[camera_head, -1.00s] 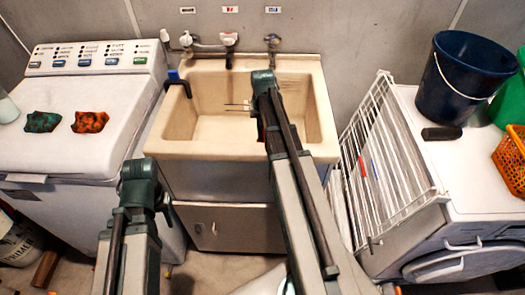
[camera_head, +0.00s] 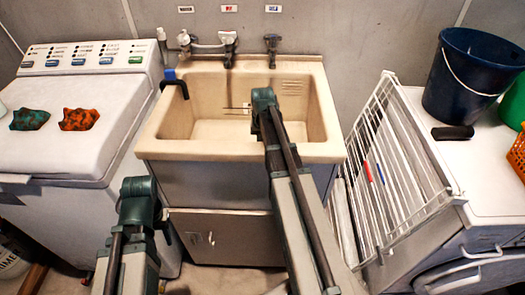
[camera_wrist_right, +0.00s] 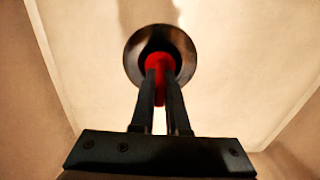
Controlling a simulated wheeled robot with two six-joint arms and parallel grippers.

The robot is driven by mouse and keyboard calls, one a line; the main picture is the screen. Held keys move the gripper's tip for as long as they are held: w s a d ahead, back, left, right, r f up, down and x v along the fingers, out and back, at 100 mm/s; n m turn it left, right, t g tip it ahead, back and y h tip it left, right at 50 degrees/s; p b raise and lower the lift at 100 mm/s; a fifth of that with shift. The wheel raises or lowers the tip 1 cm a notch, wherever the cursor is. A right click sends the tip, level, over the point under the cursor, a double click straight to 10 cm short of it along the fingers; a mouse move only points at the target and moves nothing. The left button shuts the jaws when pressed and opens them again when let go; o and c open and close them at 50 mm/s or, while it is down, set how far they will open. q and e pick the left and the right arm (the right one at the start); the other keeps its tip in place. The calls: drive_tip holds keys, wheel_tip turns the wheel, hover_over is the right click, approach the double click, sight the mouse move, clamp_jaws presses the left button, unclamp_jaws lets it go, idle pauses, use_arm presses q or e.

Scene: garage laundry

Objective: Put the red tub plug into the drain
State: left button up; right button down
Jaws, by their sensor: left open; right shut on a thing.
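The red tub plug (camera_wrist_right: 160,62) is in the right wrist view, between the fingers of my right gripper (camera_wrist_right: 160,84), which is shut on it. Behind the plug is the round metal drain (camera_wrist_right: 133,52) in the cream sink floor. Its dark opening shows around the plug's upper part; I cannot tell how far the plug is above or in it. In the head view my right arm reaches into the sink (camera_head: 190,150), hiding gripper, plug and drain. My left gripper (camera_head: 170,235) is open and empty, low in front of the sink cabinet, partly hidden by its own arm.
Taps (camera_head: 205,42) are on the wall behind the sink, and a blue-and-black clamp (camera_head: 174,82) sits on its left rim. A washing machine (camera_head: 90,150) with two cloths stands left. A white rack (camera_head: 395,165), dark bucket (camera_head: 470,80) and orange basket (camera_head: 518,155) are right.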

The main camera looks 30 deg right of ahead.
drive_tip(key=shift+f+b, duration=0.35)
drive_tip(key=shift+b, duration=0.05)
drive_tip(key=c, duration=0.9)
unclamp_jaws()
drive_tip(key=shift+r, duration=0.1)
drive_tip(key=shift+r, duration=0.1)
wheel_tip(320, 180, up, 12)
drive_tip(key=p, duration=1.2)
drive_tip(key=shift+r+p, duration=0.25)
drive_tip(key=shift+p, duration=0.15)
